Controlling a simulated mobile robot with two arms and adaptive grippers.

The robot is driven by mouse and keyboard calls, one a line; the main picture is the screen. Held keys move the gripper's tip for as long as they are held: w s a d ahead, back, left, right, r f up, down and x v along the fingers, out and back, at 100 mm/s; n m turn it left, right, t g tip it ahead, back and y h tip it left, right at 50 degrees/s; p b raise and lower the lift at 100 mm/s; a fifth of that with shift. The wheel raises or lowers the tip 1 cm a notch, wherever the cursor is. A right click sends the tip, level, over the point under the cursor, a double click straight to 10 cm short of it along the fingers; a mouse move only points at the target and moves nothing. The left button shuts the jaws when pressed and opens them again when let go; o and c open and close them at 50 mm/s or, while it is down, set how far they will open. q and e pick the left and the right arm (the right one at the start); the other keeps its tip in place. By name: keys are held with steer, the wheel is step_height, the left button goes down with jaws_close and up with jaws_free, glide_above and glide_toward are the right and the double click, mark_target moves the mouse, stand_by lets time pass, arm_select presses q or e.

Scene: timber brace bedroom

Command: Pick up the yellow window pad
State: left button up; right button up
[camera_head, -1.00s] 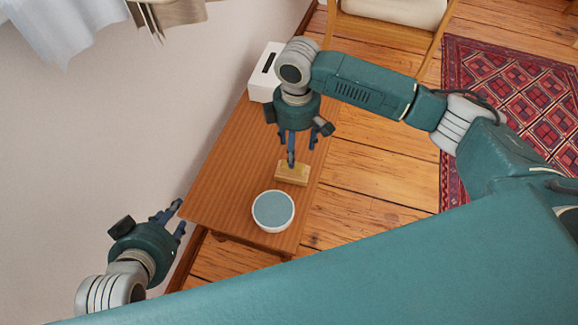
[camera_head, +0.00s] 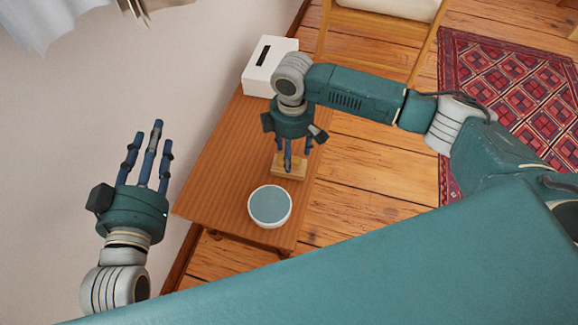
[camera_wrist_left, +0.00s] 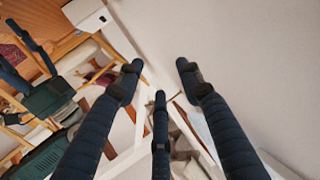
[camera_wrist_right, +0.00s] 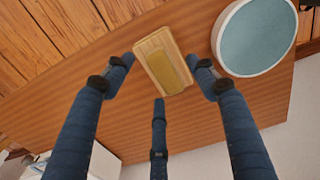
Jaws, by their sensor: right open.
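The yellow window pad (camera_head: 289,170) is a small block with a pale wooden rim and a yellow-olive middle, lying on the narrow wooden table. It also shows in the right wrist view (camera_wrist_right: 164,62), between and just beyond the fingertips. My right gripper (camera_head: 296,152) is open above the pad, fingers pointing down, partly hiding its far edge in the head view. Whether any finger touches the pad cannot be told. My left gripper (camera_head: 146,155) is open and empty beside the wall, left of the table, with its fingers spread.
A round white container with a blue-grey top (camera_head: 270,206) stands on the table close to the pad. A white slotted box (camera_head: 267,66) stands at the table's far end. The wooden table (camera_head: 220,165) is bare left of the pad. The wall (camera_head: 100,90) is near my left gripper.

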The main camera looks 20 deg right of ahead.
step_height(320, 180, down, 3)
steer(key=shift+w+d+b, duration=0.1)
steer(key=shift+b, duration=0.55)
arm_select(q)
step_height(320, 180, up, 8)
steer(key=d+t+h, duration=0.1)
steer(key=t, duration=0.3)
steer(key=shift+s+r, duration=0.2)
steer(key=shift+r, duration=0.05)
arm_select(e)
steer(key=c, duration=1.3)
